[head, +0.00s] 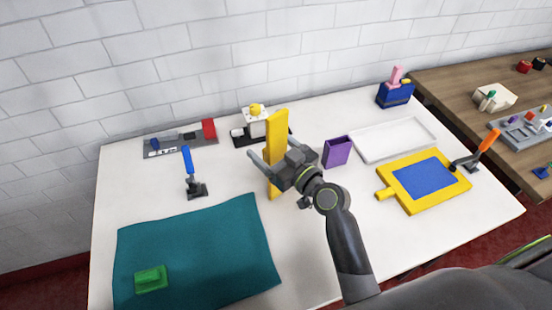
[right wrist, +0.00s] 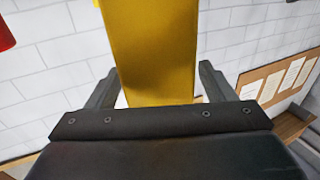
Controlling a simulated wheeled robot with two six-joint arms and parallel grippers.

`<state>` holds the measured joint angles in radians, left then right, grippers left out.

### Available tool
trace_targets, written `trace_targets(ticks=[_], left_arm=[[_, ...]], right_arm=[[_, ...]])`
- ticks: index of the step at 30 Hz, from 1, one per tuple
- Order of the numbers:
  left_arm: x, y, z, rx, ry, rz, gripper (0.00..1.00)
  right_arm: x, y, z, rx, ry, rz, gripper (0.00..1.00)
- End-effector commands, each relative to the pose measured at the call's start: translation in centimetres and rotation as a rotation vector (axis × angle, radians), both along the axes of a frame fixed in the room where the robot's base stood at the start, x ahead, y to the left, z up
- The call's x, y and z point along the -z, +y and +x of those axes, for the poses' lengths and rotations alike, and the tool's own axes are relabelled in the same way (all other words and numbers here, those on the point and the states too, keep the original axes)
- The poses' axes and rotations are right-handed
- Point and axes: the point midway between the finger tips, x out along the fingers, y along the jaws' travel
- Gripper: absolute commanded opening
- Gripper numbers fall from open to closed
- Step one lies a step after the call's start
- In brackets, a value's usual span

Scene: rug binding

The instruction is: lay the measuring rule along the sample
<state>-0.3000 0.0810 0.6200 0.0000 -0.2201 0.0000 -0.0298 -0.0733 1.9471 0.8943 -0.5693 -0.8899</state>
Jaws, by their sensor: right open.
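The measuring rule, a long flat yellow bar (head: 278,128), appears upright near the middle of the white table. My right gripper (head: 268,160) is at it with jaws open, one finger on each side. In the right wrist view the yellow bar (right wrist: 150,50) runs up between the two spread fingers (right wrist: 158,85); a gap shows on each side near the fingers. The sample looks to be the teal cloth (head: 200,250), lying flat at the front left, with a green block with a handle (head: 151,279) on it. My left gripper is not in view.
A blue-handled tool (head: 188,165) stands behind the cloth, near a grey tray (head: 165,146). A purple holder (head: 337,152), a white tray (head: 370,146) and a yellow-framed blue pad (head: 405,198) are to the right.

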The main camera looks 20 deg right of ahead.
Motion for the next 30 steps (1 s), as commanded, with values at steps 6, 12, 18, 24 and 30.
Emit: trace_targets(ticks=[6,12,18,24,30], left_arm=[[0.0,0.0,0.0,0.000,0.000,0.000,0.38],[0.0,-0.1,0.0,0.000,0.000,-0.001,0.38],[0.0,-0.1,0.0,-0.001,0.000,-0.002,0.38],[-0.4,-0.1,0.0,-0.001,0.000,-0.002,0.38],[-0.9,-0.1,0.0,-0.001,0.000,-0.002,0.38]], right_arm=[[0.0,0.0,0.0,0.000,0.000,0.000,0.53],[0.0,0.0,0.0,0.000,0.001,0.000,0.27],[0.0,0.0,0.0,0.001,-0.001,0.000,0.20],[-1.8,0.0,0.0,0.000,-0.006,-0.001,0.20],[-5.7,0.0,0.0,0.001,-0.008,-0.002,0.20]])
